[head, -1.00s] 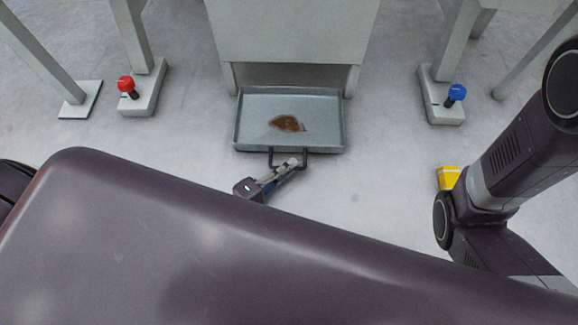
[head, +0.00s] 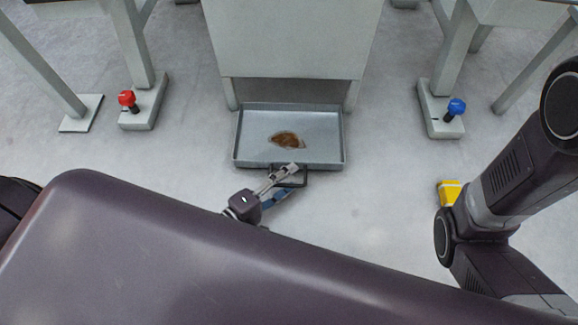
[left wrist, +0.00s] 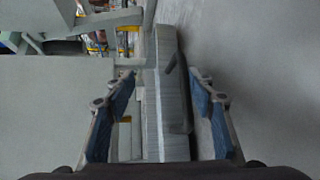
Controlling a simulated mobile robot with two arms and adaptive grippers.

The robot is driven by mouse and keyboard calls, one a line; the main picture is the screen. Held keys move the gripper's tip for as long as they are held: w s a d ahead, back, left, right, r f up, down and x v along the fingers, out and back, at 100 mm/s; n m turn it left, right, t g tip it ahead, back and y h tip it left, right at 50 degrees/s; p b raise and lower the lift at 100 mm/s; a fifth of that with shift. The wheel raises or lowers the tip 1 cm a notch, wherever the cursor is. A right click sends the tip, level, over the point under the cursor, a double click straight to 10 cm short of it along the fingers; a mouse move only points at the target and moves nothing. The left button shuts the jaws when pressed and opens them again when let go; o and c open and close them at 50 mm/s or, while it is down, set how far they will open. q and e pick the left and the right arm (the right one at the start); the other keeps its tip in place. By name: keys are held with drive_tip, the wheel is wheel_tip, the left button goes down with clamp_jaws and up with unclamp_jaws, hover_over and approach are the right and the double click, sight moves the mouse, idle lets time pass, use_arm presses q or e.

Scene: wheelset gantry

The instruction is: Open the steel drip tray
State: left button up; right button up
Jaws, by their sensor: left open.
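The steel drip tray (head: 240,140) is a shallow grey pan standing out in front of the grey box. A brown stain (head: 287,140) lies in it. Its dark handle (head: 304,178) sticks out of the front wall. My left gripper (head: 296,176) is at the handle, with its fingers spread to either side. In the left wrist view the open fingers (left wrist: 162,80) stand apart, with the tray's front (left wrist: 167,100) and dark handle (left wrist: 172,63) between them; I cannot tell if they touch. My right arm shows at the right, but its gripper is out of view.
The grey box (head: 290,45) stands over the tray's rear. A red knob (head: 127,98) on a left foot and a blue knob (head: 456,106) on a right foot flank it. A yellow block (head: 448,192) lies on the floor near my right arm. The floor beside the tray is clear.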

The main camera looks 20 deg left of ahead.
use_arm(q)
drive_tip(key=o, duration=1.2)
drive_tip(key=shift+t, duration=0.4)
drive_tip(key=r, duration=0.3)
drive_tip(key=w+r, duration=0.1)
drive_tip(key=r, duration=0.3)
drive_tip(key=shift+w, duration=0.2)
drive_tip(key=shift+a+r, duration=0.1)
drive_tip(key=shift+r, duration=0.2)
drive_tip(key=c, duration=0.6)
drive_tip(key=shift+s, duration=0.2)
drive_tip(key=c, duration=0.8)
drive_tip(key=shift+f, duration=0.25)
drive_tip(key=shift+s, duration=0.1)
